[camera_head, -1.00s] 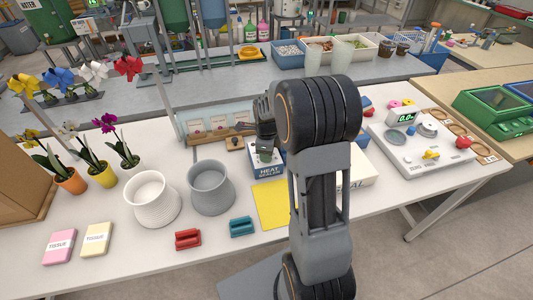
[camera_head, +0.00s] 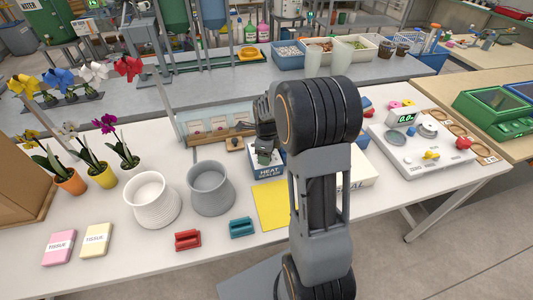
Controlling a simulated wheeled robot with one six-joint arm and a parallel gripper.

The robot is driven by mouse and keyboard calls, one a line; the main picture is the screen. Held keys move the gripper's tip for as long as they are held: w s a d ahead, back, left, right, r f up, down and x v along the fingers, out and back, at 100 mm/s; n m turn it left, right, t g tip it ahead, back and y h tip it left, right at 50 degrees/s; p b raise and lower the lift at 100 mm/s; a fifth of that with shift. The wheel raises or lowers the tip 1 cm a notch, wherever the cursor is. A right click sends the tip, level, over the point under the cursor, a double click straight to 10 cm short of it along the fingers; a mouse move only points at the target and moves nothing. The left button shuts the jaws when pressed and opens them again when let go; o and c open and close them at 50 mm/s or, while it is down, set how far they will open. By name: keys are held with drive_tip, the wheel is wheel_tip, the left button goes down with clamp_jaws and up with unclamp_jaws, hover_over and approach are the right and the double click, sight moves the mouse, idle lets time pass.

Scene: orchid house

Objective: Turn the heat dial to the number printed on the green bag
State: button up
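The blue-and-white heat sealer (camera_head: 267,173) stands on the white table near its middle, with "HEAT SEALER" on its front. My gripper (camera_head: 264,158) is right above its top, pointing down, partly hidden by my arm. The heat dial is not visible; my gripper and arm cover much of the sealer's top. I cannot tell whether the fingers touch anything or how far apart they are. A clear-fronted rack (camera_head: 215,126) behind holds small pale packets with reddish labels. I cannot make out a green bag or its number.
A yellow sheet (camera_head: 272,205) lies in front of the sealer. A grey pot (camera_head: 211,188), a white pot (camera_head: 151,199), a red block (camera_head: 187,240) and a teal block (camera_head: 242,228) stand to the left. A white scale panel (camera_head: 420,145) stands right.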

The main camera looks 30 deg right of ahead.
wheel_tip(320, 180, up, 14)
idle(0.8)
drive_tip(key=shift+f, duration=0.15)
